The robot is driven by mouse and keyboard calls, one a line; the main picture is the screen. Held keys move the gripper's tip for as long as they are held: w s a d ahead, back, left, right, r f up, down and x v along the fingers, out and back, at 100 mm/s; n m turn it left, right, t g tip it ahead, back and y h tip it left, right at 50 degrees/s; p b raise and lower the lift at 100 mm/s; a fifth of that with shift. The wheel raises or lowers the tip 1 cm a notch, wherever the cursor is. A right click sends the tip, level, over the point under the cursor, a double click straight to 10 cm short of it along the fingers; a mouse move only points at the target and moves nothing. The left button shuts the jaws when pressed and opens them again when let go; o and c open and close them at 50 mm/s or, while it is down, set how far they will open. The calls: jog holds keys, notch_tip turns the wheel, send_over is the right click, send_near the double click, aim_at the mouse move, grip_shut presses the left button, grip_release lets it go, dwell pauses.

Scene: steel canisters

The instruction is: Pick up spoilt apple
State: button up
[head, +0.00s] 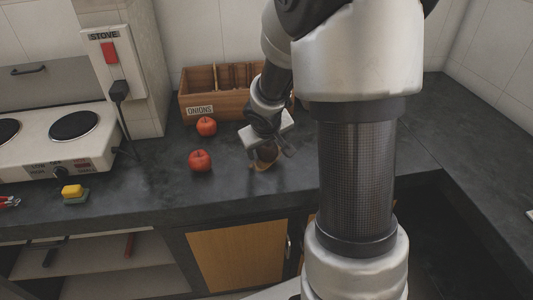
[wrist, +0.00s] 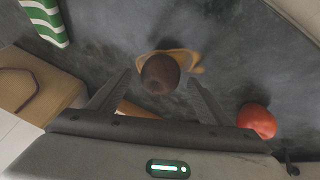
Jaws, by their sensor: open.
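The spoilt apple (wrist: 160,74) is brown and round and sits on a brownish-orange stain (wrist: 190,58) on the dark counter. In the wrist view it shows at the middle, between the open fingers of my gripper (wrist: 161,80). The fingers appear apart from it; their height above the counter is hard to tell. In the head view my gripper (head: 268,147) is over the brown apple (head: 267,154), hiding part of it, and the stain (head: 264,166) shows beneath.
Two red apples, one (head: 206,127) behind and one (head: 200,160) nearer, stand left of my gripper. A wooden crate (head: 197,113) labelled ONIONS stands behind. A stove (head: 57,150) and a yellow-and-green sponge (head: 74,193) are left. A green-striped cloth (wrist: 45,20) shows in the wrist view.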

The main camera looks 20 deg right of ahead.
jog(key=shift+x, duration=0.75)
jog(key=c, duration=1.2)
